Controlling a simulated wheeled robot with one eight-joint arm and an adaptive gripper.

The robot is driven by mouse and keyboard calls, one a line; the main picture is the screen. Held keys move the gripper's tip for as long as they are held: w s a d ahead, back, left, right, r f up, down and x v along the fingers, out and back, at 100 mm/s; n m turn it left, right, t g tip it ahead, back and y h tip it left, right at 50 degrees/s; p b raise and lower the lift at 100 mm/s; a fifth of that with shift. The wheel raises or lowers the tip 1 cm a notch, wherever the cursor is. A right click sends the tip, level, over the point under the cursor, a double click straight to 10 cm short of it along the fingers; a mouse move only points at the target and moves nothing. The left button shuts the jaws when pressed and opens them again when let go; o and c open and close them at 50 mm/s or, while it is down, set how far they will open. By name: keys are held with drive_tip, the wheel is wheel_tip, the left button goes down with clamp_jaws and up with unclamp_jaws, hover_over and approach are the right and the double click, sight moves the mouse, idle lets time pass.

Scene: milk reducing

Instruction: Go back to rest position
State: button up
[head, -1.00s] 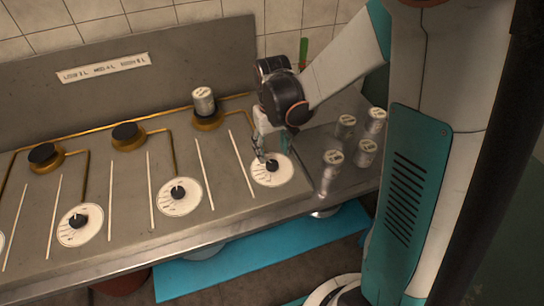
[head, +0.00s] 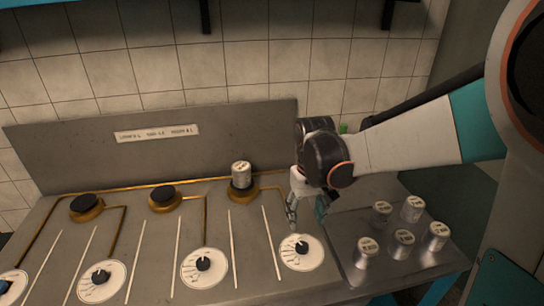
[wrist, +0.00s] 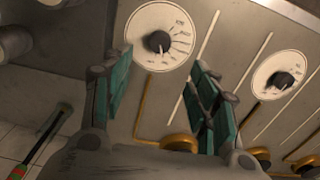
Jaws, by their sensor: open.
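My gripper (head: 306,212) hangs over the right end of the steel panel, just above the rightmost white dial (head: 302,252). In the wrist view my gripper (wrist: 160,95) has its two teal-padded fingers wide apart, with nothing between them. The same dial with its black knob (wrist: 158,42) shows beyond the fingers. I cannot tell from the pictures whether a finger touches the knob. My white arm (head: 410,140) reaches in from the right.
A metal can (head: 241,175) stands on the rightmost brass burner (head: 241,194). Two other burners are bare. Several cans (head: 402,242) stand on the metal surface at the right. A tiled wall (head: 250,60) rises behind the panel's labelled backboard (head: 150,160).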

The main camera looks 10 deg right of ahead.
drive_tip(key=s+r+t, duration=0.7)
drive_tip(key=s+r, duration=0.2)
drive_tip(key=s, duration=0.6)
drive_tip(key=shift+r+m, duration=0.3)
drive_tip(key=shift+r, duration=0.1)
